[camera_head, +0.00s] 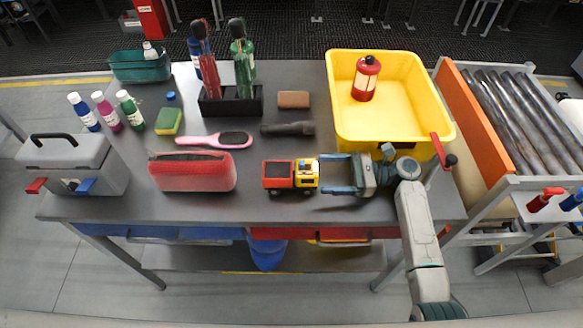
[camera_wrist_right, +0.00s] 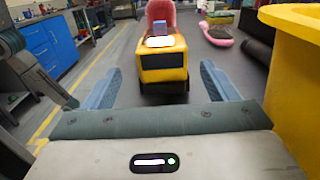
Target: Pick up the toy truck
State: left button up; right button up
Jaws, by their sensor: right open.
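The toy truck (camera_head: 291,176) stands upright on the grey table near its front edge, with a red bed on the left and a yellow cab on the right. My right gripper (camera_head: 325,175) is open just to the right of the cab, its fingers pointing at the truck. In the right wrist view the yellow end of the truck (camera_wrist_right: 164,65) shows ahead, between and beyond the two blue fingers (camera_wrist_right: 166,88). The gap between the fingers is empty. My left gripper is not in view.
A yellow bin (camera_head: 437,119) holding a red canister (camera_head: 366,79) stands right behind my right gripper. A red case (camera_head: 193,171) lies left of the truck. A dark flashlight (camera_head: 288,129) and a pink hairbrush (camera_head: 215,141) lie behind it. A roller conveyor (camera_head: 530,110) stands at the right.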

aim_at(304, 166)
jog(key=a+p, duration=0.1)
jog(key=a, duration=0.1)
jog(key=a+p, duration=0.1)
jog(key=a, duration=0.2)
jog(key=shift+w+a+r+p, duration=0.1)
jog(key=shift+w+a+p, duration=0.1)
jog(key=shift+a+p, duration=0.15)
jog(key=shift+a, duration=0.5)
jog(key=c, duration=1.2)
jog(key=shift+o, duration=0.2)
jog(key=shift+r, duration=0.4)
notch_tip(304, 166, up, 2)
jog(key=shift+b, duration=0.65)
jog(key=s+r+b, duration=0.2)
jog(key=s+b, duration=0.1)
jog(key=s, duration=1.3)
jog(key=shift+a, duration=0.45)
